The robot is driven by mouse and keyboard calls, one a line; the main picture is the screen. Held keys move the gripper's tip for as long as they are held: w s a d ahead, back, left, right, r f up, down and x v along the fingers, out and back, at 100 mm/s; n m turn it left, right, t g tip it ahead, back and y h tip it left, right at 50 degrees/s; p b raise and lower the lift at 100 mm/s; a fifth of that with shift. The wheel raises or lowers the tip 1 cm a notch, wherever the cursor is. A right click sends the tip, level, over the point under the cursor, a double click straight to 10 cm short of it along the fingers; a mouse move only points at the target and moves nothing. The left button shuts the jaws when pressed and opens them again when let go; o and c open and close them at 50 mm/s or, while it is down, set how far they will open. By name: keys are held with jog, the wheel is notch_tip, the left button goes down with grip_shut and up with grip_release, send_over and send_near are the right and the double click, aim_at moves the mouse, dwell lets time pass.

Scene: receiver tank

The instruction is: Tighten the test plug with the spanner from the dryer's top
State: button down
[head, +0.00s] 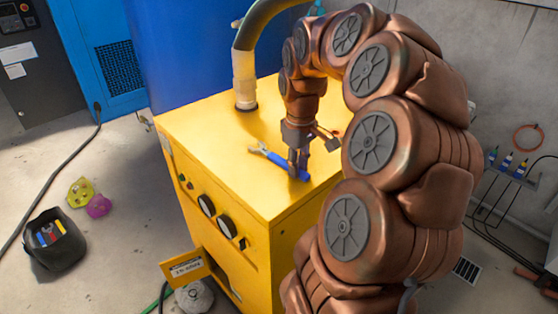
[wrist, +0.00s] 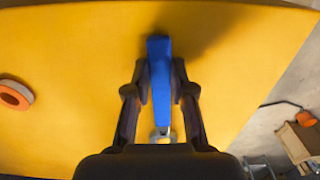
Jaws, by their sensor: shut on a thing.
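The spanner, with a blue handle (head: 279,161) and a grey metal head, lies on or just above the yellow dryer's top (head: 203,127); I cannot tell if it touches. My gripper (head: 298,174) points down at the near end of the handle. In the wrist view, the fingers (wrist: 160,82) are shut on the blue handle (wrist: 159,50), one on each side. A metal ring end (wrist: 162,136) shows below the handle, partly hidden by the gripper body. I cannot make out the test plug in either view.
A hose (head: 244,76) rises from the dryer's back. An orange roll (wrist: 15,94) lies on the yellow top in the wrist view. A black tool bag (head: 55,255) and yellow and magenta pieces lie on the floor at left. Small bottles (head: 507,160) stand by the right wall.

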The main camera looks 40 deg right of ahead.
jog(key=shift+r+p, duration=0.7)
jog(key=shift+r, duration=2.3)
jog(key=c, duration=1.6)
grip_release()
grip_shut()
